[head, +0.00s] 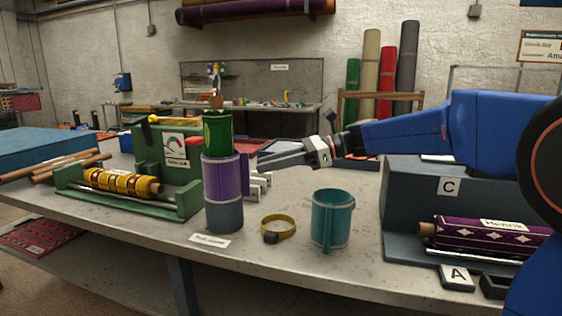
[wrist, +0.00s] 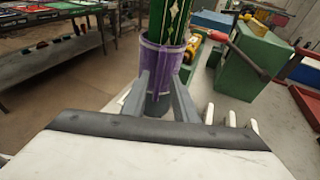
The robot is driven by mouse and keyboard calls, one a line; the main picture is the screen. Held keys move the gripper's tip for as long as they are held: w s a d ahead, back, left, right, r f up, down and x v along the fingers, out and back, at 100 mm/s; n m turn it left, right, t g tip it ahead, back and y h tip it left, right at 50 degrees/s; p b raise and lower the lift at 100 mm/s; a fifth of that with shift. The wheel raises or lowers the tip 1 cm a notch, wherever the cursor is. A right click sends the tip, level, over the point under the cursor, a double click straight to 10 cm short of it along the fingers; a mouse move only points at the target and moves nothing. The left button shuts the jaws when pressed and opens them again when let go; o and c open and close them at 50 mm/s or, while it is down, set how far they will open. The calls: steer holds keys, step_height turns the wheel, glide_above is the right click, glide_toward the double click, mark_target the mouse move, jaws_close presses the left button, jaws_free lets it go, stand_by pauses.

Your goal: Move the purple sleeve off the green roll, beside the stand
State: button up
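The green roll (head: 217,135) stands upright with the purple sleeve (head: 222,177) around its lower part. Below the sleeve is the blue-grey stand (head: 224,216) on the table. In the wrist view the purple sleeve (wrist: 161,60) shows below the patterned green roll (wrist: 168,20), with the stand (wrist: 158,103) under it. My gripper (head: 257,164) reaches in from the right, its tips close to the sleeve's right side. In the wrist view my gripper (wrist: 162,82) has its two fingers apart, at the sleeve's two sides. Whether they touch it I cannot tell.
A teal cup-like sleeve (head: 331,217) and a yellow ring (head: 278,228) lie to the right of the stand. A green machine with a yellow roller (head: 122,183) is at left. Table is bare behind the teal sleeve.

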mark_target(227, 175)
steer(key=shift+x, duration=2.15)
steer(key=shift+c, duration=0.4)
jaws_close()
steer(key=shift+w+r, duration=0.15)
steer(key=shift+r, duration=0.3)
